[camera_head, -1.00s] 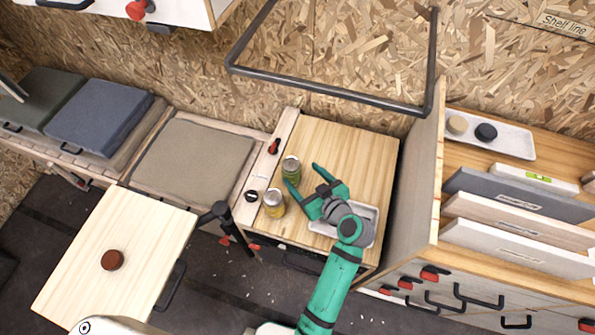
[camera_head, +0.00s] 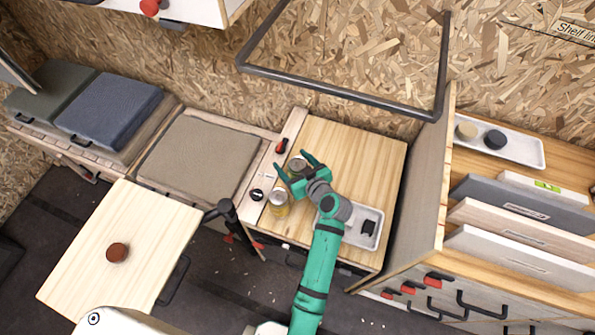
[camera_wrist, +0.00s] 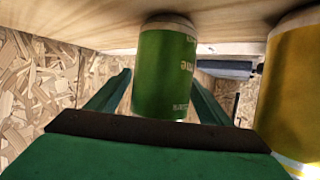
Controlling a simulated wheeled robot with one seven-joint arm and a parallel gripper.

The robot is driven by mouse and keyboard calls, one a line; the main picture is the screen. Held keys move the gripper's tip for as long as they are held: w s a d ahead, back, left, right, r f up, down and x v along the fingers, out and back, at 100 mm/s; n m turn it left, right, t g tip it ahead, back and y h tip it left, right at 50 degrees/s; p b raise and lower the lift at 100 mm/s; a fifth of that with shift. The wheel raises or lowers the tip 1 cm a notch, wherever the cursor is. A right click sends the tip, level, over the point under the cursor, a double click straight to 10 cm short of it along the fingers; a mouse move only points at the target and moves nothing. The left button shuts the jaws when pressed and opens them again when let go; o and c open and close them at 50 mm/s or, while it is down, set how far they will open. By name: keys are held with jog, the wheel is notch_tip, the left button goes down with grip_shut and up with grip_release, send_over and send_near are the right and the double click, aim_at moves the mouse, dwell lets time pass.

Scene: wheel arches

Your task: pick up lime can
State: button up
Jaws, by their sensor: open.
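The green lime can (camera_wrist: 166,72) stands upright on the wooden counter (camera_head: 352,150), though the wrist picture shows it upside down. In the wrist view it sits between the two fingers of my gripper (camera_wrist: 160,92), with visible space beside the fingers. In the head view my gripper (camera_head: 296,167) is open around the lime can (camera_head: 298,163), which is partly hidden by it. I cannot tell whether either finger touches it. A yellow can (camera_head: 279,202) stands close by, nearer the counter's front; it also shows at the right of the wrist view (camera_wrist: 292,90).
A white tray (camera_head: 374,215) with a small black object (camera_head: 368,228) lies to the right on the counter. A chipboard wall is behind. A black rail frame (camera_head: 340,95) hangs above. A shelf unit (camera_head: 428,190) bounds the right side.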

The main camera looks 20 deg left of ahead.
jog(key=shift+a, duration=0.1)
jog(key=c, duration=1.4)
jog(key=shift+w+r, duration=0.1)
